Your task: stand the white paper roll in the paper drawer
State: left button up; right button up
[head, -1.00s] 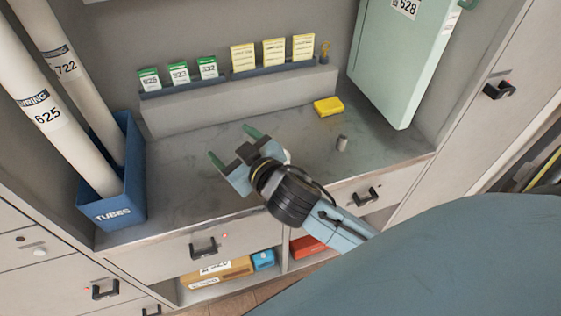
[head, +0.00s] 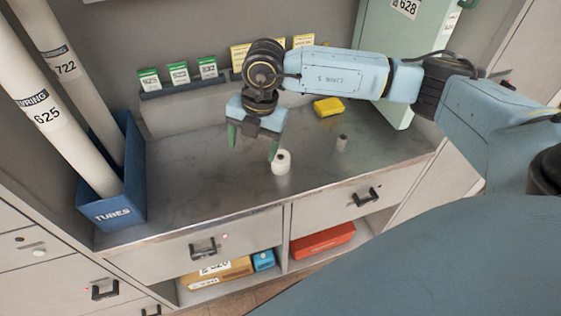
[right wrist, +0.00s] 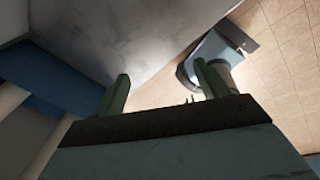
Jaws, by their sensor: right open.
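The white paper roll (head: 281,162) stands upright on the grey counter, left of centre of the right half. My right gripper (head: 253,146) points downward with its green fingers apart and empty, just left of and behind the roll. Its right finger looks close to the roll; whether they touch I cannot tell. In the right wrist view the gripper's fingers (right wrist: 160,88) are spread. Two drawer fronts under the counter, a left one (head: 165,262) and a right one (head: 325,207), are shut; which is the paper drawer I cannot tell. My left gripper is out of view.
A small grey cylinder (head: 342,143) and a yellow block (head: 328,107) stand on the counter to the right. A blue tube bin (head: 120,210) with long white tubes is at left. A pale green box (head: 375,60) stands at the back right. The counter's left middle is clear.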

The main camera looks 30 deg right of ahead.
jog(key=w+d+r+m+h, duration=0.1)
jog(key=w+d+m+h, duration=0.15)
jog(key=d, duration=0.55)
send_over(280, 157)
jog(key=shift+n+h, duration=0.25)
jog(key=shift+h, duration=0.2)
jog(key=f, duration=0.6)
jog(key=shift+s+f, duration=0.2)
jog(key=shift+f, duration=0.05)
jog(key=shift+w+f, duration=0.2)
jog(key=shift+f, duration=2.8)
jog(key=shift+c, duration=0.4)
